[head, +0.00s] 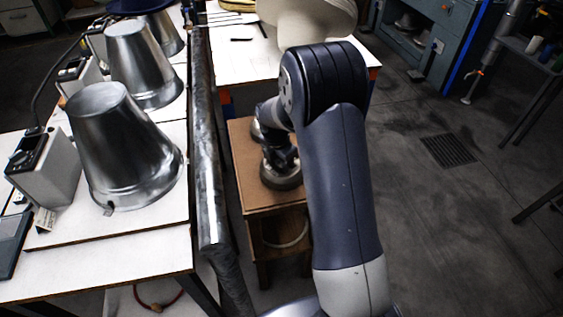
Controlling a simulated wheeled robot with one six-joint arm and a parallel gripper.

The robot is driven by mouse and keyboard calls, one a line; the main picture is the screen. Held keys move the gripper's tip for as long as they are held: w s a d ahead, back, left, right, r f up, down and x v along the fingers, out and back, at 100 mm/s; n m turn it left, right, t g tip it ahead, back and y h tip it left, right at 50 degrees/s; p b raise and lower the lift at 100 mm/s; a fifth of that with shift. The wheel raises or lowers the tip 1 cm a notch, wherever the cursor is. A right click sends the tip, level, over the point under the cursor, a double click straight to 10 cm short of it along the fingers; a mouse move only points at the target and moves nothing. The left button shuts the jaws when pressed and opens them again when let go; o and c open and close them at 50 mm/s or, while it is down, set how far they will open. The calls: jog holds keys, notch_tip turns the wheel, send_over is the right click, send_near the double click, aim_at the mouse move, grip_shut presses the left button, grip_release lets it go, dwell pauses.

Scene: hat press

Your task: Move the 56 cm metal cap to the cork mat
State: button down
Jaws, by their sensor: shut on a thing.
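My arm reaches away from the lower right, and its wrist bends down behind the elbow. My gripper (279,153) is small and partly hidden by my own arm. It is shut on a low, round, dark grey metal cap (281,179). The cap is over or on a brown-topped stand (246,187); I cannot tell whether it touches. No size marking is readable. The brown top looks cork-like, but I cannot tell whether it is the cork mat.
Large metal cones (118,148) and grey control boxes (47,170) stand on the left table. A long metal rail (206,150) runs between that table and the stand. A white table (240,62) with a large pale rounded form (310,22) is behind.

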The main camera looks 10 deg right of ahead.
dwell(0.3)
jog(key=c, duration=1.4)
grip_release()
jog(key=shift+o, duration=0.6)
jog(key=shift+s+a+r+p, duration=0.1)
jog(key=shift+a+r+p, duration=0.05)
jog(key=shift+r+p, duration=1.55)
jog(key=shift+s+a+r+p, duration=0.15)
jog(key=shift+r+p, duration=1.05)
jog(key=shift+r, duration=0.9)
jog(key=shift+f, duration=0.15)
